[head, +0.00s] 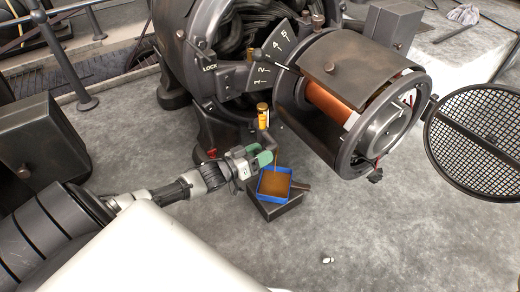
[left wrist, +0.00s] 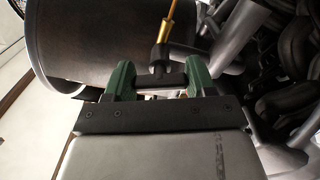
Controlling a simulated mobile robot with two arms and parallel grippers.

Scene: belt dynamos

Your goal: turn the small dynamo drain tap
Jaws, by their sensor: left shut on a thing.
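The drain tap (head: 268,137) is a dark fitting under a yellow brass oil cup, low on the dynamo. In the left wrist view its dark body (left wrist: 160,58) stands above a dark cross bar, with a gold stem rising from it. My left gripper (head: 262,157) has green fingers and is at the tap's lower end. In the left wrist view my left gripper (left wrist: 160,82) has a finger on each side of the dark bar, shut on it. A thin brown line runs from the tap down into a blue tray (head: 260,191). My right gripper is not in view.
The tray holds brown liquid and sits on a dark block (head: 277,211). A small red part (head: 212,153) is at the dynamo's base. The big drum (head: 350,95) overhangs at the right, with an open mesh cover (head: 475,140). The floor in front is mostly clear.

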